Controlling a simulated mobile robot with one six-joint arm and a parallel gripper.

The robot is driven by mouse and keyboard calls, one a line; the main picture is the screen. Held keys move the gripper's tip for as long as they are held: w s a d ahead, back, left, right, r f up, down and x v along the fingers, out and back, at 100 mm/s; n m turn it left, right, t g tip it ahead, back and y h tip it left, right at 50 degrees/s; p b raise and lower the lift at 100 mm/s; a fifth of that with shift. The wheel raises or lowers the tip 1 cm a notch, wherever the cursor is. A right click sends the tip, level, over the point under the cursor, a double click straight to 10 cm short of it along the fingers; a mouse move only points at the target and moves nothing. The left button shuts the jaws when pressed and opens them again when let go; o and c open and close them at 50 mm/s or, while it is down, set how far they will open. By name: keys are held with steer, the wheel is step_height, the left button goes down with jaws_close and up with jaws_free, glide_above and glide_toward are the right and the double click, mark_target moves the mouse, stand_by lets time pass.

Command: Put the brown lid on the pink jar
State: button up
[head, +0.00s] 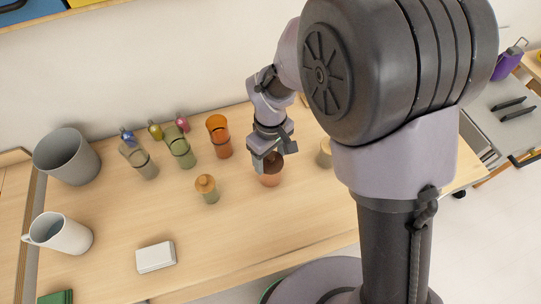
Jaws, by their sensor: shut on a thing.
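The pink jar (270,181) stands on the wooden table, right of the middle of the tabletop. The brown lid (275,159) is at the top of the jar, directly over its mouth. My gripper (268,163) points down from above and is shut on the brown lid. Its fingers hide part of the lid's left side. I cannot tell whether the lid rests on the rim or is held just above it.
A small jar with an orange-tan lid (207,188) stands to the left. A tan jar (324,154) stands to the right, partly behind my arm. An orange cup (218,136) and green glass (180,148) stand behind. A white box (156,257) lies front left.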

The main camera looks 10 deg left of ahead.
steer(key=shift+f, duration=0.1)
steer(key=o, duration=1.4)
step_height(320, 180, up, 17)
steer(key=p, duration=0.5)
steer(key=shift+r+p, duration=0.2)
steer(key=shift+p, duration=0.1)
